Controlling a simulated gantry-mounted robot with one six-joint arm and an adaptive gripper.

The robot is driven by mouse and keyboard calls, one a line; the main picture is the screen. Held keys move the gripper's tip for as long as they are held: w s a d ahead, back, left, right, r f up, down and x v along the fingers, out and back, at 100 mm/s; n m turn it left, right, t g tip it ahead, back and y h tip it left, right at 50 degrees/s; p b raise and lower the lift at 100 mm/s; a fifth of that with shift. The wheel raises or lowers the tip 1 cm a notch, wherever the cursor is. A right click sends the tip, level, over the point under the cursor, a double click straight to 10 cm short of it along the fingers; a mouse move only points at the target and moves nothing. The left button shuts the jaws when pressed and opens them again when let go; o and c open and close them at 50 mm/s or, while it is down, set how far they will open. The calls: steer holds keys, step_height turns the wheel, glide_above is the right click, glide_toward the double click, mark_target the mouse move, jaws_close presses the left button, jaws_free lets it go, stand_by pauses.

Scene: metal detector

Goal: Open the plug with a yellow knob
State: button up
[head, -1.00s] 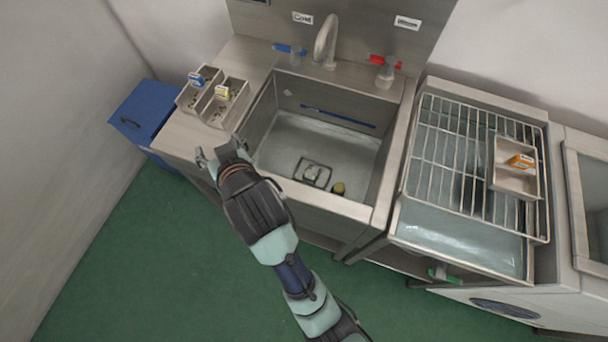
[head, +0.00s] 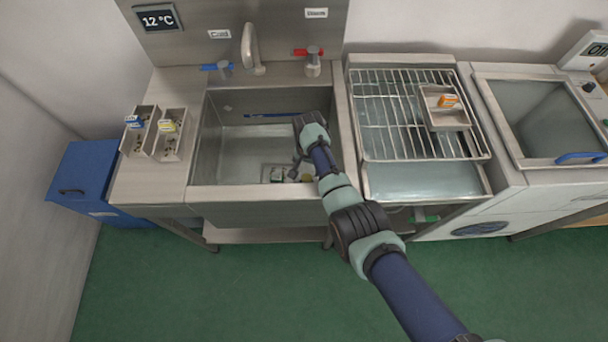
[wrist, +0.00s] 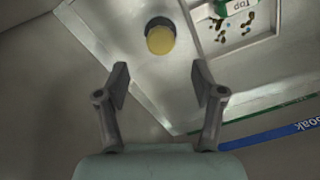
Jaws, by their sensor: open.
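The plug with a yellow knob (wrist: 160,38) shows in the wrist view as a round yellow top on a dark base on the sink floor. In the head view a small part of it (head: 306,177) shows beside my wrist. My gripper (wrist: 160,80) is open and empty, its two fingers apart. In the wrist view the knob appears above the gap between the fingertips, not between them. In the head view my gripper (head: 297,167) is inside the sink (head: 235,155), partly hidden by my arm.
A small tray (wrist: 248,48) with a green-and-white box and dark bits lies beside the plug. A blue strip (wrist: 285,135) marks the sink wall. The faucet (head: 249,50) stands behind the sink; a wire rack (head: 385,120) is to its right.

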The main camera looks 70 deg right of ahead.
mark_target(307, 178)
step_height(307, 178, down, 8)
steer(key=b, duration=0.4)
steer(key=shift+r, duration=0.15)
steer(key=shift+r, duration=0.1)
jaws_close()
